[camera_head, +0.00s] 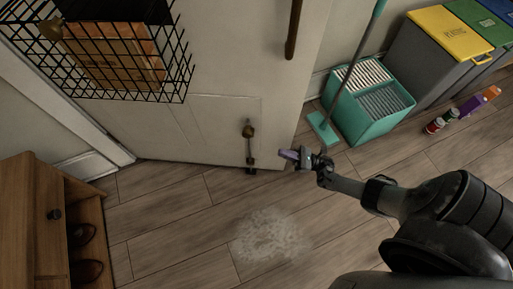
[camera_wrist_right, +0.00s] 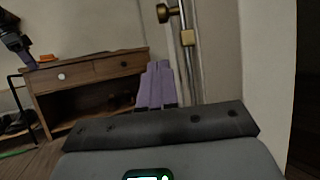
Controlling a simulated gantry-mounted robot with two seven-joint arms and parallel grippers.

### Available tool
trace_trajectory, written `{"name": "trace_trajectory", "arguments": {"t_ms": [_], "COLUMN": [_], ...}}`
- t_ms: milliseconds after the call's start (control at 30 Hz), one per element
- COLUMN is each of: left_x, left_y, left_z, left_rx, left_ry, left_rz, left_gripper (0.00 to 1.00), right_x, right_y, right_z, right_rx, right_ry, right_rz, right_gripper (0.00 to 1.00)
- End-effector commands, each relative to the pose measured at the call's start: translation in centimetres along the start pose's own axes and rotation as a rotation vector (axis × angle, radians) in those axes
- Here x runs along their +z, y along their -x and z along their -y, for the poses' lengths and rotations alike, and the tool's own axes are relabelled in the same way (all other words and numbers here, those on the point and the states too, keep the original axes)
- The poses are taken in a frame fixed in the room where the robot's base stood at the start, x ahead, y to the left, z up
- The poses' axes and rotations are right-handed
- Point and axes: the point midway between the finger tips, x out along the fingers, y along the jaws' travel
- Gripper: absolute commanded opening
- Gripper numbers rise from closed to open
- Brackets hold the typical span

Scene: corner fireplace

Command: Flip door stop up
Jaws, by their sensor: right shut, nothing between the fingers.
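The door stop (camera_head: 249,146) is mounted low on the pale door (camera_head: 215,125). Its brass mount is at the top, and its rod points down to a dark foot by the floor. In the right wrist view the door stop (camera_wrist_right: 187,37) shows in part at the top, just right of the fingers; its foot is hidden. My right gripper (camera_head: 288,154) is to the right of the door stop, apart from it. Its purple fingers (camera_wrist_right: 156,85) are shut and empty. What looks like my left gripper (camera_wrist_right: 27,58) shows at the wrist view's left edge; its jaw state is unclear.
A wire basket (camera_head: 110,60) hangs on the door above. A teal bucket (camera_head: 345,118) with a mop stands to the right, near bins (camera_head: 440,50). A wooden shoe cabinet (camera_head: 35,215) stands at the left. A pale patch (camera_head: 268,240) marks the otherwise clear floor in front.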

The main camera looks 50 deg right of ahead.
Motion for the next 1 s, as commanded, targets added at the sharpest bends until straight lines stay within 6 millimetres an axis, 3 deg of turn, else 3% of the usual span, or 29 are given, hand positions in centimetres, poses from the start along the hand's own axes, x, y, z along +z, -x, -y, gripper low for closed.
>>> {"name": "trace_trajectory", "arguments": {"t_ms": [33, 200, 733, 1000], "left_x": [0.4, 0.6, 0.6, 0.5], "left_y": [-1.1, -1.9, -1.9, -1.6], "left_z": [0.0, -0.1, -0.1, -0.1], "left_rx": [0.000, 0.000, 0.000, 0.000], "left_ry": [0.000, 0.000, 0.000, 0.000], "left_rz": [0.001, 0.001, -0.001, -0.002], "left_gripper": [0.43, 0.43, 0.43, 0.43], "right_x": [-0.9, -1.5, -1.6, -1.5], "right_y": [0.2, 0.2, 0.0, -2.3], "right_z": [0.3, 0.5, 0.6, 0.5], "right_rx": [0.002, 0.004, 0.005, 0.008], "right_ry": [0.004, 0.009, 0.010, 0.010], "right_rz": [0.004, 0.011, 0.013, 0.015], "right_gripper": [0.00, 0.00, 0.00, 0.00]}}
